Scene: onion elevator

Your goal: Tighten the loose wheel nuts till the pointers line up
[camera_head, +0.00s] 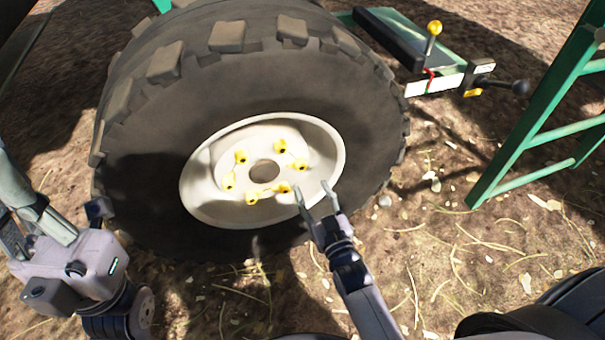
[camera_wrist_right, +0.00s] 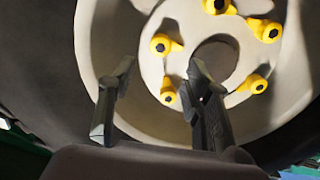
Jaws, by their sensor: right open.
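A large black tyre (camera_head: 150,130) carries a cream wheel rim (camera_head: 190,185). Several yellow wheel nuts with pointers ring the hub hole, among them an upper nut (camera_head: 281,146), a left nut (camera_head: 228,181) and a lower right nut (camera_head: 283,188). In the right wrist view, one nut (camera_wrist_right: 160,44) points right and another (camera_wrist_right: 168,92) points up. My right gripper (camera_head: 313,189) is open and empty at the rim's lower right, its fingers towards the nuts; they also show in the wrist view (camera_wrist_right: 160,72). My left gripper's body is at lower left, away from the nuts; its finger opening is unclear.
A green ladder-like frame (camera_head: 535,130) stands at the right. A yellow-knobbed lever (camera_head: 433,28) and a black-ended handle (camera_head: 510,87) stick out from a green machine part behind the tyre. Straw-strewn ground (camera_head: 450,260) lies open at lower right.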

